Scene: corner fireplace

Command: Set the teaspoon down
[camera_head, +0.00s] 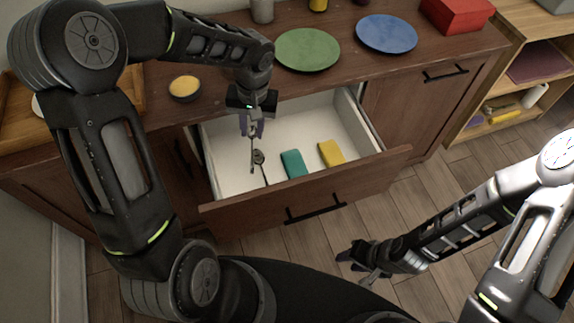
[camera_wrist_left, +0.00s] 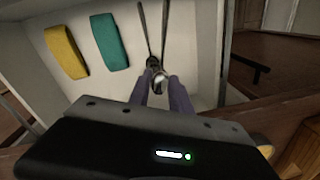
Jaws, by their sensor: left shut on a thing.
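My left gripper (camera_head: 252,128) points down into the open drawer (camera_head: 226,176) in the head view. It is shut on a thin metal utensil, taken to be the teaspoon (camera_head: 252,154), which hangs below the fingers. A dark spoon (camera_head: 259,158) shows just beside it over the drawer floor. In the left wrist view, metal (camera_wrist_left: 159,80) shows between the fingertips (camera_wrist_left: 160,91), with two thin handles running away from there. Whether the held teaspoon touches the floor is unclear. My right gripper (camera_head: 364,264) is open and empty, outside the drawer.
A teal block (camera_head: 292,164) and a yellow block (camera_head: 331,153) lie in the drawer, right of the spoons. The drawer's right part has free floor. A yellow-filled bowl (camera_head: 185,87), green plate (camera_head: 307,49), blue plate (camera_head: 386,33) and red box (camera_head: 457,14) stand on the counter.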

